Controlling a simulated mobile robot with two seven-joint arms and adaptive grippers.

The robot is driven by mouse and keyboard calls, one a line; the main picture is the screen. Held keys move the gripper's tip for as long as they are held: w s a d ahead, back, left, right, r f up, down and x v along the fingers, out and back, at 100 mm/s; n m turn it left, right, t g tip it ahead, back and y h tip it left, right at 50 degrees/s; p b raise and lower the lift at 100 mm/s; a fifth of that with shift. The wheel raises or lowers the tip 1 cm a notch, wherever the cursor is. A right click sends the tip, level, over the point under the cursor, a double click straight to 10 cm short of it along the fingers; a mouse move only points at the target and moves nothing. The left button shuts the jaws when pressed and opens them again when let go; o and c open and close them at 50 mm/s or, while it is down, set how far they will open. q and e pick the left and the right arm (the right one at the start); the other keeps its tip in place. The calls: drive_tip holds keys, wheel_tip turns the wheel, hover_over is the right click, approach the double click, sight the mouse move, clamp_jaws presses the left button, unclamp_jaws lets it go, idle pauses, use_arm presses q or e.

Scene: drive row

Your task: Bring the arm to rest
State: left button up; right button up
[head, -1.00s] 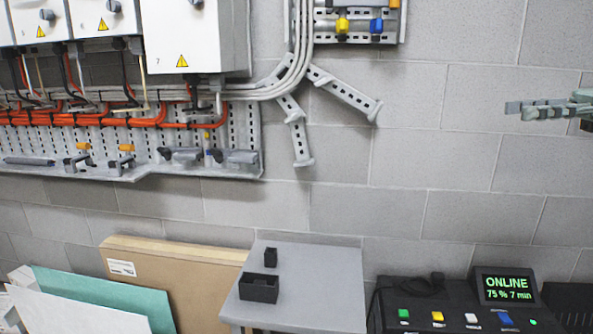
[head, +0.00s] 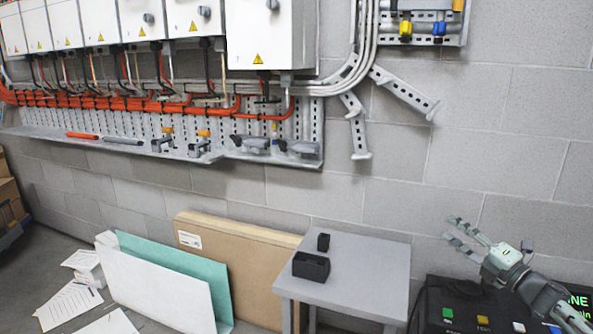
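My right gripper (head: 450,229) shows at the lower right of the head view, with its arm coming in from the bottom right corner. Its two grey fingers point up and left and stand apart, with nothing between them. It appears in front of the grey block wall, above the black control box (head: 462,300), and the arm hides part of the box's green-lit screen (head: 579,300). My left gripper is not in view.
A small grey table (head: 372,262) holds two black bins (head: 311,266). A cardboard panel (head: 240,240) and white and teal boards (head: 150,285) lean by the wall. White cabinets (head: 268,35) and a perforated rail (head: 200,130) run along the wall. Papers (head: 68,305) lie on the floor.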

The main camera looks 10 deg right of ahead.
drive_tip(key=s+a+f+m+g+h, duration=0.2)
drive_tip(key=s+f+m, duration=0.25)
drive_tip(key=f, duration=0.55)
drive_tip(key=s+a+f+m+g+h, duration=0.25)
drive_tip(key=s+f+m, duration=0.2)
drive_tip(key=f, duration=0.55)
drive_tip(key=s+a+f+m+g+h, duration=0.25)
drive_tip(key=f+m, duration=0.25)
drive_tip(key=f, duration=0.5)
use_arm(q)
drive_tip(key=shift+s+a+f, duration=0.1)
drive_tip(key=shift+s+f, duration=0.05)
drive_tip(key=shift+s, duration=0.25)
use_arm(e)
drive_tip(key=s+a+f+m+g, duration=0.2)
drive_tip(key=s+a+f+g, duration=0.1)
drive_tip(key=s, duration=0.6)
drive_tip(key=s+a+f+m+g, duration=0.3)
drive_tip(key=s+a+f, duration=0.3)
drive_tip(key=s+f, duration=0.2)
drive_tip(key=s+a+f+m+g, duration=0.2)
drive_tip(key=s+a+f, duration=0.3)
drive_tip(key=s, duration=0.7)
drive_tip(key=shift+f+m+g, duration=0.15)
drive_tip(key=shift+m+g, duration=0.25)
drive_tip(key=shift+g, duration=0.2)
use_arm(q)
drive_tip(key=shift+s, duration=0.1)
